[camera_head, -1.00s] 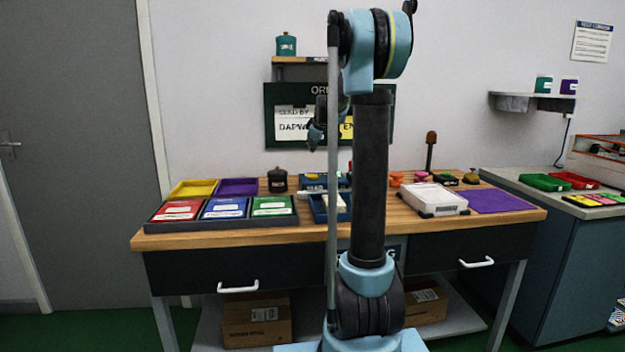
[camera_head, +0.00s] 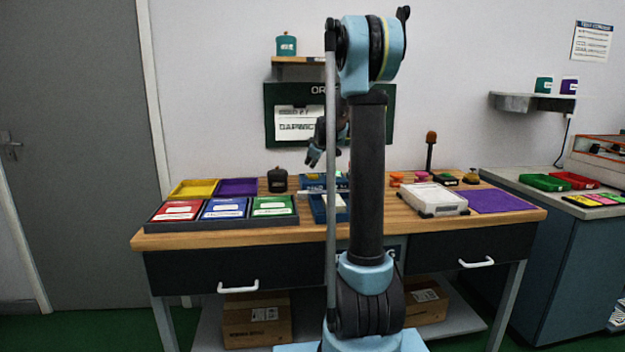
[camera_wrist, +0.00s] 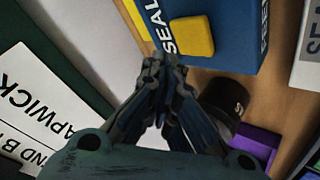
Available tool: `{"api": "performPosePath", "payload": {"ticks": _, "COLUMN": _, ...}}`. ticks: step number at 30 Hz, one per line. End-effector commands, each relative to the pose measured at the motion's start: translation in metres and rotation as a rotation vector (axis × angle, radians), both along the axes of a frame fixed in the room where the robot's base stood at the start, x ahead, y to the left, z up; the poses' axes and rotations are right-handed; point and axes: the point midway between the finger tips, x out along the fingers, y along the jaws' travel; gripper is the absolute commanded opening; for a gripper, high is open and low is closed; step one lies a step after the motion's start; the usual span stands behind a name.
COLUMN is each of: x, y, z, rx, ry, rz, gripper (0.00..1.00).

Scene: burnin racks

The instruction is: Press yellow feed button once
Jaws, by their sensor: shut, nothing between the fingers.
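The yellow button (camera_wrist: 191,36) is a rounded square block on a blue box (camera_wrist: 235,30) in the wrist view. The box carries white lettering that reads "SEAL", and more lettering cut off at the edge. My gripper (camera_wrist: 163,62) is shut and empty, with its fingertips close beside the button in that view; I cannot tell whether they touch it. In the head view my gripper (camera_head: 312,158) hangs above the back of the bench, left of my arm, and the blue box (camera_head: 312,181) is below it. My arm hides part of that area, and the button is not clear there.
A dark jar (camera_head: 277,182) stands left of the blue box. Colored trays (camera_head: 223,208) fill the bench's left side. A white case (camera_head: 433,198) and purple mat (camera_head: 500,201) lie to the right. A green board (camera_head: 272,105) hangs on the wall behind.

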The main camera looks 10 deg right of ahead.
Motion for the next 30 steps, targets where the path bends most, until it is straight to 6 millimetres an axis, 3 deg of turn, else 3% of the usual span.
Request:
{"api": "performPosePath", "payload": {"ticks": 9, "x": 0.0, "y": 0.0, "z": -0.016, "rx": 0.0, "ry": 0.0, "rz": 0.0, "gripper": 0.0}}
{"api": "performPosePath", "payload": {"ticks": 30, "x": 0.0, "y": 0.0, "z": -0.016, "rx": 0.0, "ry": 0.0, "rz": 0.0, "gripper": 0.0}}
